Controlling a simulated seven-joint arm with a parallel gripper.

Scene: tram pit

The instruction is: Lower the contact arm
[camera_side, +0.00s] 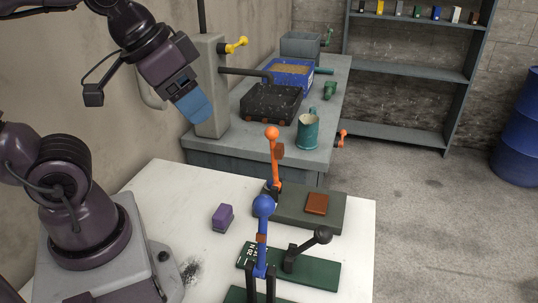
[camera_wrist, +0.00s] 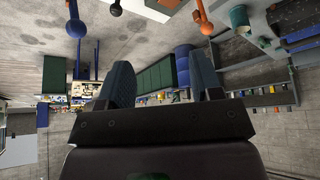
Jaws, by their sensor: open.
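Several upright levers stand on the white table. An orange lever (camera_side: 275,160) with a ball top and a brown block on its side rises from a dark grey base (camera_side: 325,213) bearing a brown pad (camera_side: 317,203). A blue lever (camera_side: 262,235) with a ball top stands in front, and a black-knobbed lever (camera_side: 305,247) leans right on a green plate (camera_side: 320,274). I cannot tell for certain which is the contact arm. My gripper (camera_side: 194,107), with blue fingers, is high up, left of and apart from the levers. In the wrist view its fingers (camera_wrist: 163,78) are apart with nothing held between them.
A small purple block (camera_side: 222,217) lies on the white table (camera_side: 165,190). Behind, a grey bench (camera_side: 205,150) carries a teal mug (camera_side: 308,131), a black box (camera_side: 271,103) and a blue bin (camera_side: 292,76). A beige post with a yellow handle (camera_side: 236,46) stands close beside my gripper.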

